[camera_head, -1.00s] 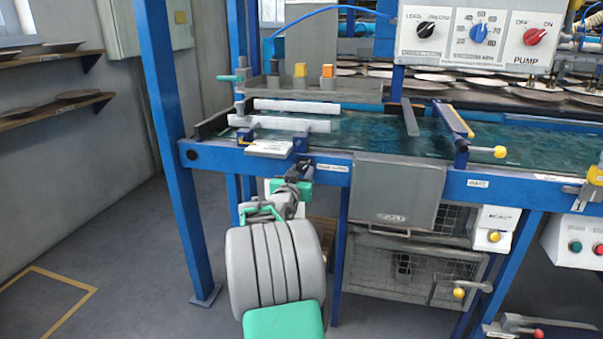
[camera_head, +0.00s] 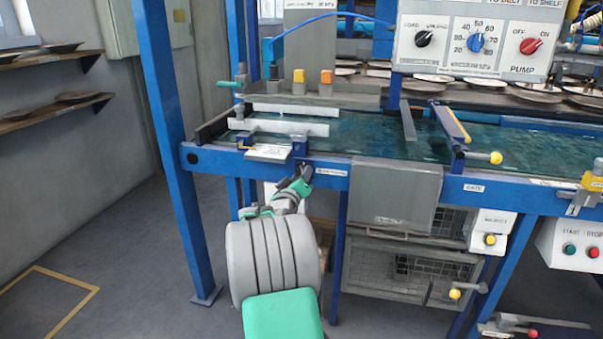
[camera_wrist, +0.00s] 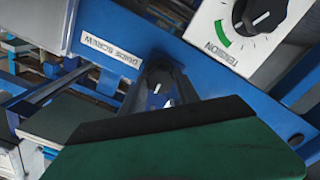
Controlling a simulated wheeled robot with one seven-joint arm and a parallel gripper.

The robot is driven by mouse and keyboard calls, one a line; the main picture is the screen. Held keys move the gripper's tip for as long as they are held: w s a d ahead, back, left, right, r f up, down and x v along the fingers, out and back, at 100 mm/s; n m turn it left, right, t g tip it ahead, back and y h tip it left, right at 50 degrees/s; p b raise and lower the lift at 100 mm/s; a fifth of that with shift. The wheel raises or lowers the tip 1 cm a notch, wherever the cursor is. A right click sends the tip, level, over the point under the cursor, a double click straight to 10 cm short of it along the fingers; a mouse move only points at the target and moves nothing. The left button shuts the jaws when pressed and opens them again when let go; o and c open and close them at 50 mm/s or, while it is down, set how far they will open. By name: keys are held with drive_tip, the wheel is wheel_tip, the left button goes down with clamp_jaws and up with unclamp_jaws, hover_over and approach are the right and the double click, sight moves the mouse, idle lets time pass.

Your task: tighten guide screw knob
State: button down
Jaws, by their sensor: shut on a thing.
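The guide screw knob (camera_wrist: 163,78) is black with a white mark. It sits on the blue frame rail beside a label reading GUIDE SCREW (camera_wrist: 110,45) in the wrist view. My gripper (camera_head: 304,173) is at the front rail in the head view, just left of the same white label (camera_head: 331,170), and is shut on the knob. In the head view my gripper mostly hides the knob.
A TENSION knob (camera_wrist: 262,14) on a white panel is close by at upper right in the wrist view. A grey box (camera_head: 394,193) hangs right of my gripper. A blue post (camera_head: 172,140) stands to the left. The floor at left is clear.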

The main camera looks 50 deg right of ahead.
drive_tip(key=n+p, duration=0.7)
drive_tip(key=n, duration=0.4)
drive_tip(key=shift+a+p, duration=0.1)
drive_tip(key=shift+p, duration=0.3)
drive_tip(key=shift+f+n, duration=0.1)
drive_tip(key=shift+n, duration=0.3)
drive_tip(key=c, duration=1.2)
unclamp_jaws()
drive_tip(key=shift+w, duration=0.1)
drive_tip(key=o, duration=0.3)
drive_tip(key=shift+r, duration=0.2)
drive_tip(key=v, duration=0.7)
drive_tip(key=shift+s+a+p, duration=0.3)
drive_tip(key=shift+a+p, duration=0.05)
